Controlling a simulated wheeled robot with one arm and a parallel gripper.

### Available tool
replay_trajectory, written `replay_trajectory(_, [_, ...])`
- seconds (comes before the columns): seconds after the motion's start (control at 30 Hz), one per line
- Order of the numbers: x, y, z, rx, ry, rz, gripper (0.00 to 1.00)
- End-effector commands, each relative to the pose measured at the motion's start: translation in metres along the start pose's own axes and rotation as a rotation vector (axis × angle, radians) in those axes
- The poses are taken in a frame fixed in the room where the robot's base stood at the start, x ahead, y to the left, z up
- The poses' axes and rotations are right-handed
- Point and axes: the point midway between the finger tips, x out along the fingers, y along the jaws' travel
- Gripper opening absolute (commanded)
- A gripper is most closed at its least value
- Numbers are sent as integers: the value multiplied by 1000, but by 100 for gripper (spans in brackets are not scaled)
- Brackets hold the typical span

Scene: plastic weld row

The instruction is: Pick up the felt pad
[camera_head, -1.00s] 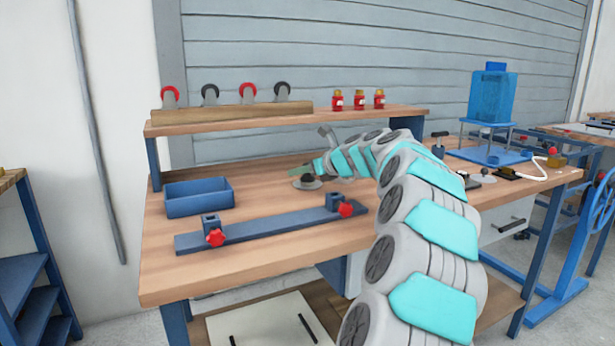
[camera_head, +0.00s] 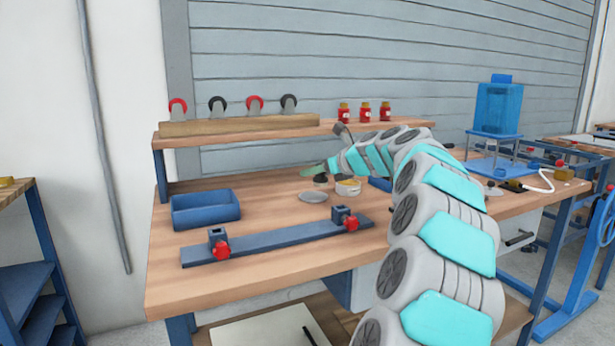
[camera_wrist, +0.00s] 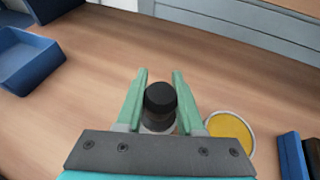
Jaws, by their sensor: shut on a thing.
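My gripper (camera_wrist: 159,75), with two green fingers, is shut on a small round piece with a black top. I take this piece to be the felt pad (camera_wrist: 160,97); it sits between the fingers, with a greyish lower part partly hidden. In the head view my gripper (camera_head: 312,170) is above the middle of the bench, and the dark felt pad (camera_head: 320,179) shows just below the green fingers. It appears raised off the wood, though the gap is hard to judge.
An open tin with yellow contents (camera_wrist: 231,131) stands close to the right of my gripper. A flat grey disc (camera_head: 313,197) lies in front. A blue bin (camera_head: 205,213) is at left, and a blue bar with red knobs (camera_head: 285,240) runs along the front.

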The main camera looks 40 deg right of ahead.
Motion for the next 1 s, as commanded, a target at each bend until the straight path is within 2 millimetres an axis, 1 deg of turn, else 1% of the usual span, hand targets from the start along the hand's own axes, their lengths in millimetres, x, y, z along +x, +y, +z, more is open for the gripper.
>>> replay_trajectory(0.03, [-10,-3,-2,2,-3,-2,0])
replay_trajectory(0.17, [-37,-10,-11,1,-2,-3,0])
replay_trajectory(0.3, [-71,-17,-21,1,-2,-1,0])
replay_trajectory(0.4, [-91,-23,-28,0,-2,-3,0])
replay_trajectory(0.5, [-107,-26,-34,1,-1,-1,0])
replay_trajectory(0.6, [-118,-29,-37,0,1,0,0])
replay_trajectory(0.7, [-125,-31,-39,0,1,0,0])
replay_trajectory(1.0, [-129,-32,-40,0,1,1,0])
